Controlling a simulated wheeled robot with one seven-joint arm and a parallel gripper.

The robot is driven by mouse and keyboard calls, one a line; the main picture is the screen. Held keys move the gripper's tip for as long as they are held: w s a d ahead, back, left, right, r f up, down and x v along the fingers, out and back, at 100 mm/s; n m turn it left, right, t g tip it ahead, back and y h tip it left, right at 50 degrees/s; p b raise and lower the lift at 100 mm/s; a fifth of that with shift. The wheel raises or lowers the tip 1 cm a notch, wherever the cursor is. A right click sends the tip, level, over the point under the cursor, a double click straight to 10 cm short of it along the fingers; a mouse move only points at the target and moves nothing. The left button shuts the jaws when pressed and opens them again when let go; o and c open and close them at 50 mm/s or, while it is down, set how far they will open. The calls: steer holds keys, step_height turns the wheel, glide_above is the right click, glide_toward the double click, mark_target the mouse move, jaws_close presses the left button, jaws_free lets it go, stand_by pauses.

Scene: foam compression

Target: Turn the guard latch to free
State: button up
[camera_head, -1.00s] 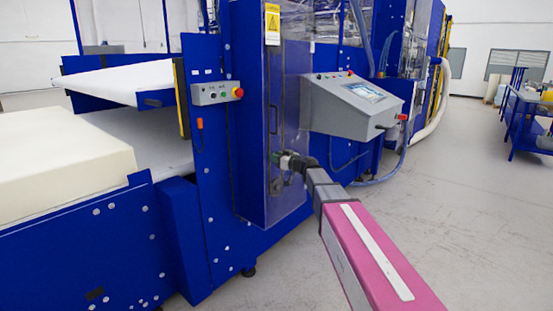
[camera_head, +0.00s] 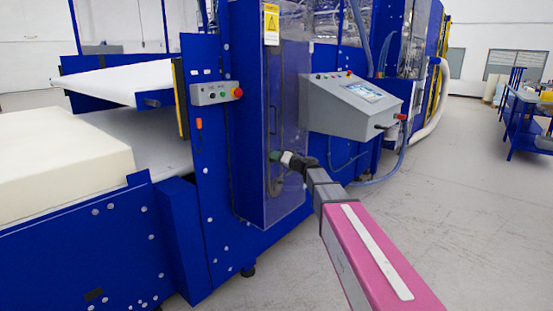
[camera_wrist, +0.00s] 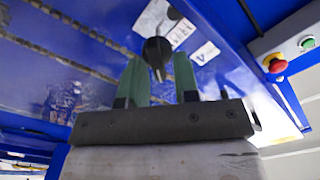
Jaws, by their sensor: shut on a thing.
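The guard latch (camera_wrist: 157,48) is a dark knob with a narrow handle on the blue machine face, seen in the wrist view. A white label (camera_wrist: 185,30) with dark markings lies behind and beside it. My gripper (camera_wrist: 155,75) has its two green fingers on either side of the latch handle and is shut on it. In the head view my gripper (camera_head: 275,157) reaches the clear guard panel (camera_head: 286,120) on the blue column. The latch is too small and too hidden by the gripper there to read its angle.
A grey button box (camera_head: 215,93) with a red button is left of the guard. A grey control console (camera_head: 350,105) juts out to its right, close above my arm. A cream foam block (camera_head: 60,165) lies at the left.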

steer(key=shift+w+d+f+m, duration=0.1)
steer(key=shift+f+m, duration=0.1)
steer(key=shift+m, duration=1.45)
steer(key=shift+w+f+m, duration=0.1)
steer(key=shift+f+m, duration=0.1)
steer(key=shift+m, duration=1.4)
steer(key=shift+d+f+m, duration=0.1)
steer(key=shift+f+m, duration=0.1)
steer(key=shift+m, duration=1.45)
steer(key=o, duration=0.6)
steer(key=v, duration=1)
steer(key=shift+s+d, duration=0.3)
